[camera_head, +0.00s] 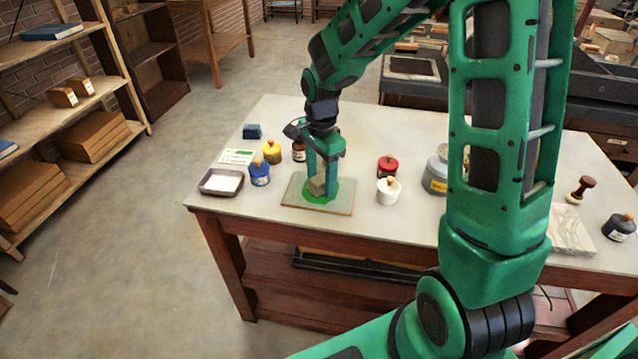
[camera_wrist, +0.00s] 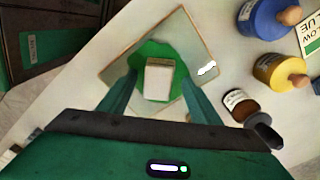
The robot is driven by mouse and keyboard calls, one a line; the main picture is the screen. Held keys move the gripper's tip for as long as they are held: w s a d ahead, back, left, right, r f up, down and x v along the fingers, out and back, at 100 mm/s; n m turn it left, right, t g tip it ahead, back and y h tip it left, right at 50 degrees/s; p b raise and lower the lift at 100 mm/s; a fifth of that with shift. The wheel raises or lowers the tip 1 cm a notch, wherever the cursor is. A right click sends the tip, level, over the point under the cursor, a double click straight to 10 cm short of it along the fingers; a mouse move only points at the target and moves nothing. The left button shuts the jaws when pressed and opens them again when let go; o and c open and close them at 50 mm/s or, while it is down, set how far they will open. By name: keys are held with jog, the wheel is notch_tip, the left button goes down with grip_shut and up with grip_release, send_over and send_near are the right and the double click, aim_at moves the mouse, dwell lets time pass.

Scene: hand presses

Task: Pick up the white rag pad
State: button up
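A small pale block with a white top, which looks like the white rag pad (camera_wrist: 158,80), sits on a round green patch (camera_wrist: 150,54) on a square glass-like slab (camera_wrist: 195,48). In the head view the pad (camera_head: 317,185) shows between my fingers on the same slab (camera_head: 290,193). My gripper (camera_head: 322,181) points down over the slab, with one finger on each side of the pad. In the wrist view my gripper (camera_wrist: 157,76) is open, with green showing between each finger and the pad. Whether the fingertips touch the slab is unclear.
A tray with a white inside (camera_head: 207,183) lies farther left. A red jar (camera_head: 388,166) and a white jar (camera_head: 388,191) stand to the right.

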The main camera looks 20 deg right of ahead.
aim_at(318, 180)
jog(key=c, duration=1.1)
jog(key=shift+c, duration=0.2)
jog(key=shift+r, duration=0.55)
jog(key=r, duration=0.2)
jog(key=a+r, duration=0.1)
jog(key=shift+s+r, duration=0.25)
jog(key=shift+r, duration=0.15)
jog(key=s+a+r, duration=0.5)
jog(key=a+r, duration=0.1)
jog(key=a, duration=0.3)
jog(key=shift+s+a, duration=0.1)
